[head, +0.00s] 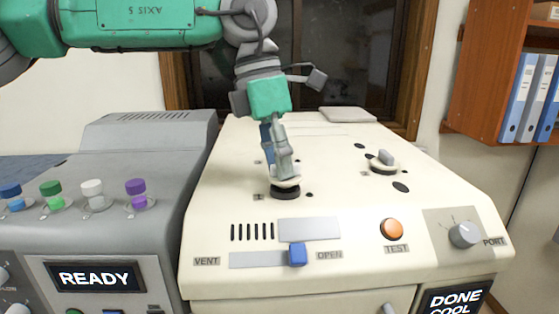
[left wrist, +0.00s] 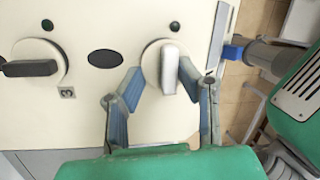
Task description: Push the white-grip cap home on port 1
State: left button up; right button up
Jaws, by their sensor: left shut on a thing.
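The white-grip cap (left wrist: 169,72) shows in the left wrist view as a round cream disc with a raised white bar, between my two blue-padded fingers. My left gripper (left wrist: 163,80) is shut on that bar. In the head view my left gripper (head: 284,175) points down over the front left of the cream panel, and the cap's disc (head: 290,184) shows under the fingertips. A black round part shows just below the disc; I cannot tell whether the cap is fully seated. My right gripper is not in view.
A second cap (head: 383,161) sits further right on the cream machine (head: 230,170). In front are a blue slider (head: 297,254), an orange TEST button (head: 391,229) and a PORT knob (head: 464,234). Colour-capped vials (head: 92,193) stand left on the grey machine (head: 150,135).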

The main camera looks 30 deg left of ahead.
pick_arm(q)
jog(key=o, duration=1.7)
jog(key=shift+r, duration=0.15)
jog(key=shift+d+v, duration=0.25)
jog(key=shift+v, duration=0.7)
jog(key=shift+d+v, duration=0.2)
jog(key=shift+v, duration=0.6)
jog(key=shift+d+v, duration=0.2)
jog(key=shift+v, duration=0.6)
jog(key=shift+d+v, duration=0.2)
jog(key=shift+v, duration=0.6)
jog(key=shift+r, duration=0.15)
grip_shut()
